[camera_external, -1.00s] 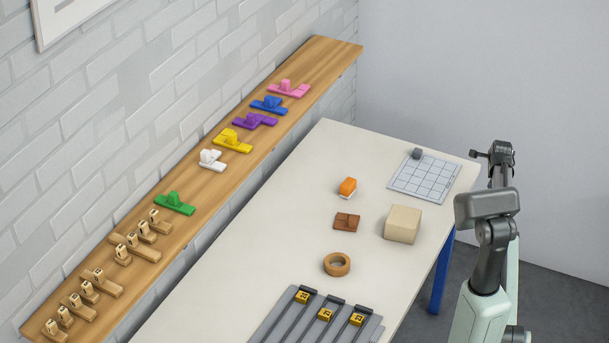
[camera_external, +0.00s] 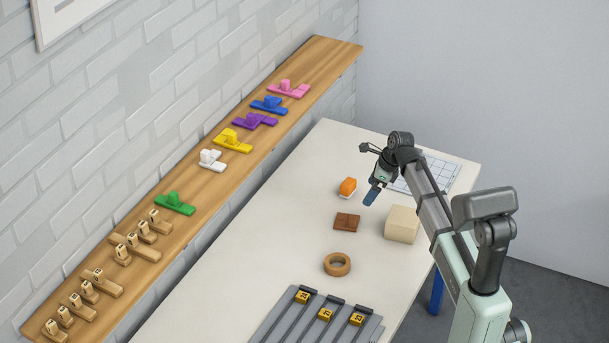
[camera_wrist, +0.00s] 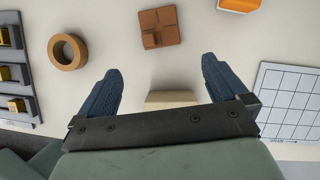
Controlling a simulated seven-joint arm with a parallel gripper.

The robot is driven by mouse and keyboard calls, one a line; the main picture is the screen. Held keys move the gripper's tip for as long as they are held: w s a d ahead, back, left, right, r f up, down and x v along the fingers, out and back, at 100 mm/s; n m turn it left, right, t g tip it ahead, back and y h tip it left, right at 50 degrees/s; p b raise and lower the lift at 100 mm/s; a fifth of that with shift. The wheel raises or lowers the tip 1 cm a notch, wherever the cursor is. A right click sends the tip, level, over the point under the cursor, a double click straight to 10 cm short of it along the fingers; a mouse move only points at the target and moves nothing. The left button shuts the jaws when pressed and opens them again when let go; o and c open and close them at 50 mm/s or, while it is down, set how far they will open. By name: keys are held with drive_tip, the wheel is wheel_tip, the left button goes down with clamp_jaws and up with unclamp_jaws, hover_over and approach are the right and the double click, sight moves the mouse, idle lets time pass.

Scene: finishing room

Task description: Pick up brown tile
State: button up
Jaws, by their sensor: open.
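The brown tile (camera_external: 346,221) lies flat on the white table, between the orange-and-white block and the tan ring. In the wrist view the brown tile (camera_wrist: 160,28) is at the top centre, beyond the fingertips, with a cross-shaped raised pattern on it. My gripper (camera_external: 372,194) is above the table, up and to the right of the tile in the external view. In the wrist view my gripper (camera_wrist: 160,78) has its two dark blue fingers wide apart with nothing between them. No part of the tile is hidden.
A beige block (camera_external: 402,224) stands right of the tile. An orange-and-white block (camera_external: 347,187) is behind it, and a tan ring (camera_external: 337,264) in front. A gridded board (camera_external: 440,172) lies at the back right. A grey slotted tray (camera_external: 280,325) is at the front.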

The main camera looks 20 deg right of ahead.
approach(347, 218)
drive_tip(key=shift+s+a+f, duration=0.15)
drive_tip(key=shift+s+f, duration=0.25)
drive_tip(key=shift+f, duration=0.05)
drive_tip(key=shift+s+a+f, duration=0.2)
drive_tip(key=shift+s+f, duration=0.2)
drive_tip(key=shift+f, duration=0.1)
drive_tip(key=shift+d+x, duration=0.1)
drive_tip(key=shift+x, duration=1.2)
drive_tip(key=shift+d+x, duration=0.15)
drive_tip(key=shift+x, duration=1.15)
drive_tip(key=shift+w, duration=0.15)
drive_tip(key=shift+c, duration=0.3)
drive_tip(key=c, duration=1.1)
